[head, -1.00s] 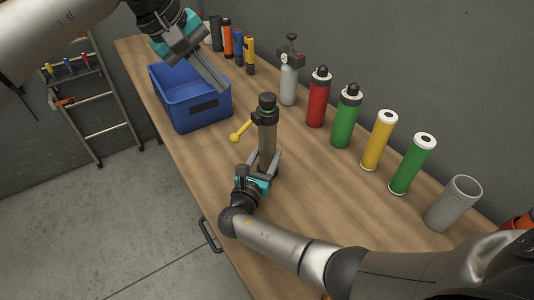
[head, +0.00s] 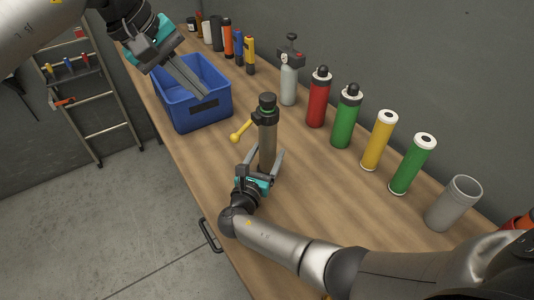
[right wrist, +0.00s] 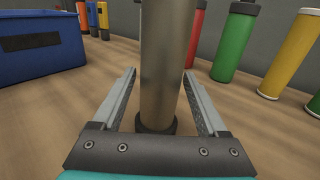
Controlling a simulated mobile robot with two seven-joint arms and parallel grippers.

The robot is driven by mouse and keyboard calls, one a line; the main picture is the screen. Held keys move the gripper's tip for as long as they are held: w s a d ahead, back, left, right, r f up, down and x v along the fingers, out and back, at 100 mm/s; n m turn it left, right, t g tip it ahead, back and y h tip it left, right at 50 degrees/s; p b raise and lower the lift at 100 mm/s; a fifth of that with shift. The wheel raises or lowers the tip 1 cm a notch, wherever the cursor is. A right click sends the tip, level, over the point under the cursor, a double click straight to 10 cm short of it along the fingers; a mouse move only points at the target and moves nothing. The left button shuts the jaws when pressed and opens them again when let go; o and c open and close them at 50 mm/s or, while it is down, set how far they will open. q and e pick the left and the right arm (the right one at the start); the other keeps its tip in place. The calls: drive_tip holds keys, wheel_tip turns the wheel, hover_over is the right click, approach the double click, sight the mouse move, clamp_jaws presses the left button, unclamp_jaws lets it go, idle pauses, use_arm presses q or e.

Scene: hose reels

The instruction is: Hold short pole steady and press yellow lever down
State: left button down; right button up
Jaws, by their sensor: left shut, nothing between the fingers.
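The short pole (head: 267,145) stands upright on the wooden bench, grey with a black collar at its top; it also fills the middle of the right wrist view (right wrist: 165,60). The yellow lever (head: 241,131) sticks out to the left from the collar and slopes downward. My right gripper (head: 264,157) is open, with one finger on each side of the pole's lower part; in the right wrist view gaps show between the fingers and the pole. My left gripper (head: 205,93) is shut and empty, over the blue bin and away from the lever.
The blue bin (head: 200,118) stands left of the pole. A grey cylinder with a valve (head: 289,84), red (head: 317,100), green (head: 346,120) and yellow (head: 379,142) cylinders line the bench's back. Bare wood (head: 320,185) lies right of the pole.

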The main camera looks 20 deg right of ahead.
drive_tip(key=shift+o, duration=1)
drive_tip(key=v, duration=1.2)
drive_tip(key=shift+a, duration=0.1)
